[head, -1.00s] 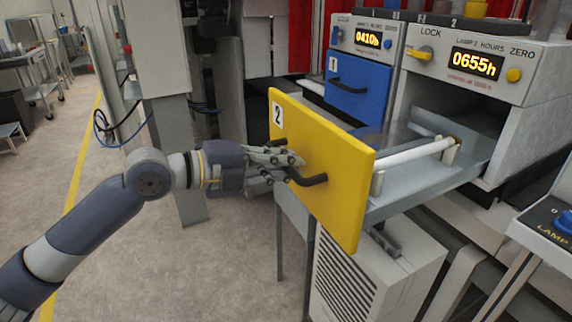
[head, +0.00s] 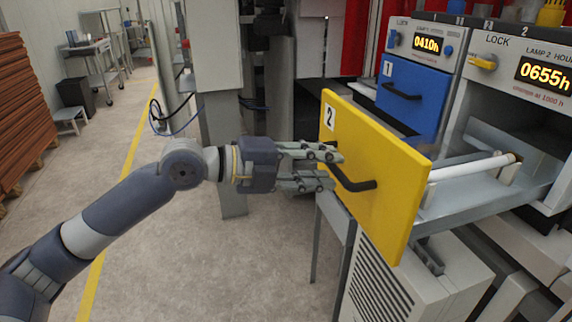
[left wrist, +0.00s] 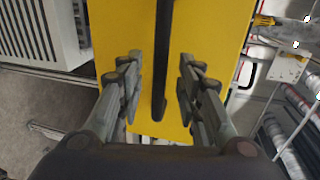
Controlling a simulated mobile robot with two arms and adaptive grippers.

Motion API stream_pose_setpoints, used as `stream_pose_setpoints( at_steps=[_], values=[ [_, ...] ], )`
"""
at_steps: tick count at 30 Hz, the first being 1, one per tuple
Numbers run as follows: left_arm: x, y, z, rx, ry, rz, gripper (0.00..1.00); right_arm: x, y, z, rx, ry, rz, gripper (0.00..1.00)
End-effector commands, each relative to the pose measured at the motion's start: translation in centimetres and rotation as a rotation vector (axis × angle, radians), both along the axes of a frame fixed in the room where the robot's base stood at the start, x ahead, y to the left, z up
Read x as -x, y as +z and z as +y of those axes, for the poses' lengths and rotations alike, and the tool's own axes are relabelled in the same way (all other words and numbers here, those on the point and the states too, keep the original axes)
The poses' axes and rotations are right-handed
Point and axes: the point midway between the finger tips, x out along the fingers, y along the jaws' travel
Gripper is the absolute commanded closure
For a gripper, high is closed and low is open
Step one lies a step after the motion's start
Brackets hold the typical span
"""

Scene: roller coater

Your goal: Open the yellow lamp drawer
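The yellow lamp drawer (head: 392,190), marked 2, stands pulled out of its housing in the head view. Its tray and a white lamp tube (head: 470,168) show behind the front panel. A black bar handle (head: 352,182) is on the panel. My left gripper (head: 335,168) is at the handle's left end, in front of the panel. In the left wrist view the two fingers (left wrist: 158,95) are spread, with the black handle (left wrist: 161,60) between them and a gap on each side. My right gripper is not in view.
A closed blue drawer (head: 412,98) marked 1 sits left of the yellow one. A grey vented box (head: 385,285) stands below the drawer. The floor (head: 180,240) to the left is clear. A stack of brown boards (head: 25,110) is at far left.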

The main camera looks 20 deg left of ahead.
Motion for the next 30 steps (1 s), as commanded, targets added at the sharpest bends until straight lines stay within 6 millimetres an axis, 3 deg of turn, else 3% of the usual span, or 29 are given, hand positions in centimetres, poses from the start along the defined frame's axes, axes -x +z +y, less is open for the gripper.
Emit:
stream_pose_setpoints(
  at_steps=[6, 12, 18, 30],
  values=[
    [2.3, 0.6, 3.5, -0.003, 0.005, 0.005, 0.67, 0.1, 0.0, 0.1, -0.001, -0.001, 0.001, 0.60],
    [4.0, 1.2, 5.7, -0.001, 0.003, 0.005, 0.67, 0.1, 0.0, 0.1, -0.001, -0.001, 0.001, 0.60],
    [4.9, 1.6, 6.8, 0.000, 0.001, 0.004, 0.67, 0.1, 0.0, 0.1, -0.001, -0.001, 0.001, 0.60],
    [5.2, 1.8, 7.1, 0.000, -0.001, 0.002, 0.67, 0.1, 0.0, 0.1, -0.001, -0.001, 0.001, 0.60]
  ],
)
